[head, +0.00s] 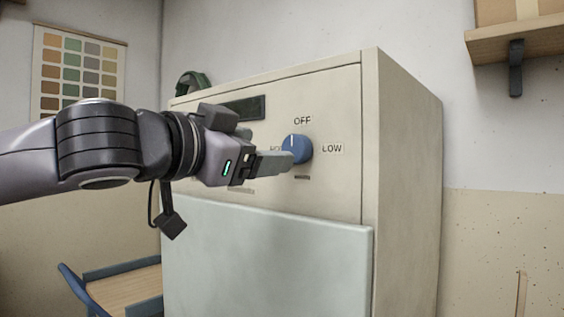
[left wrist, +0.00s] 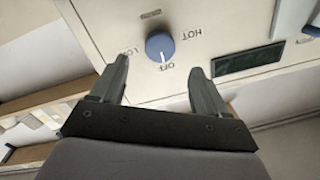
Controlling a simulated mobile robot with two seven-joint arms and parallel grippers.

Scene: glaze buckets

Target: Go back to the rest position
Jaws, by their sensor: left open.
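My left gripper (head: 279,161) is in front of the cream cabinet's upper panel, its fingertips close to the blue knob (head: 300,149) in the head view. In the left wrist view its two fingers (left wrist: 160,80) are apart with nothing between them, and the blue knob (left wrist: 160,46) shows beyond the fingertips, apart from them. The knob's white line points to OFF. LOW is readable beside it; HOT is partly hidden by the gripper in the head view but readable in the left wrist view. My right gripper is in neither view.
The cabinet (head: 408,170) has a pale lower door (head: 270,260) and a dark display (head: 244,107). A wooden shelf (head: 520,36) hangs at the upper right. A blue-framed wooden piece (head: 122,285) stands at the lower left. A colour chart (head: 76,72) hangs on the wall.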

